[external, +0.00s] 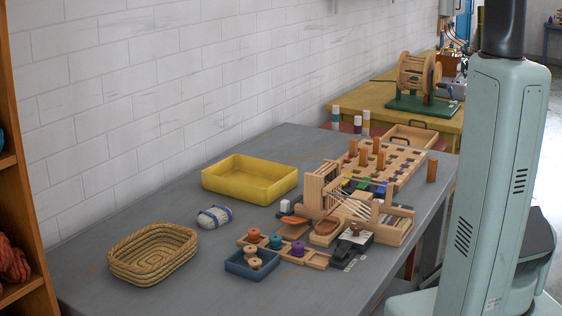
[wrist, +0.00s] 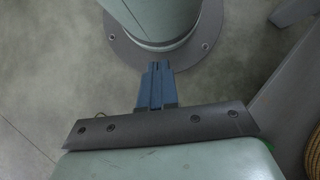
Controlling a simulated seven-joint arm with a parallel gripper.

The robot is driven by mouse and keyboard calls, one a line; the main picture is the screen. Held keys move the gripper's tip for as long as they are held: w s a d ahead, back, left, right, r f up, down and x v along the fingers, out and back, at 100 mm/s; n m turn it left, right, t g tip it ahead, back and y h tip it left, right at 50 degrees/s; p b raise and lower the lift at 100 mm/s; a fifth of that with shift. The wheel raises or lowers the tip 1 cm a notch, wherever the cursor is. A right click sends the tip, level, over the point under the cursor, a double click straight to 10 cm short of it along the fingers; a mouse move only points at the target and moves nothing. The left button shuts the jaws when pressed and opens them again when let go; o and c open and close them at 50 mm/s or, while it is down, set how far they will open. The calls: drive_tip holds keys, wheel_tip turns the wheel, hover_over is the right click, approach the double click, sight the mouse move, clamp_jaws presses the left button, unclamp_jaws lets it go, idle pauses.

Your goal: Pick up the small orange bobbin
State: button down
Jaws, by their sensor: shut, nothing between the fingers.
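A small orange bobbin (external: 253,235) stands in a wooden sorting tray (external: 318,261) on the grey table, to the left of a teal bobbin (external: 275,242) and a purple bobbin (external: 297,249). Two more orange-tan bobbins, an upper one (external: 252,249) and a lower one (external: 255,263), are in a small blue tray (external: 236,268) just in front. Which one is the task's bobbin I cannot tell for sure. My gripper (wrist: 157,66) shows in the wrist view with its blue fingers together and empty, over the floor by my base. It is away from the bobbins and not visible in the external view.
A woven basket (external: 130,262), a white-and-blue skein (external: 214,217) and a yellow tray (external: 222,187) stand on the left. A wooden loom (external: 322,187) and pegboard (external: 402,170) crowd the right. A basket edge shows in the wrist view (wrist: 313,150).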

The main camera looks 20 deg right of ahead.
drive_tip(key=c, duration=0.7)
unclamp_jaws()
drive_tip(key=shift+o, duration=0.2)
drive_tip(key=shift+w, duration=0.1)
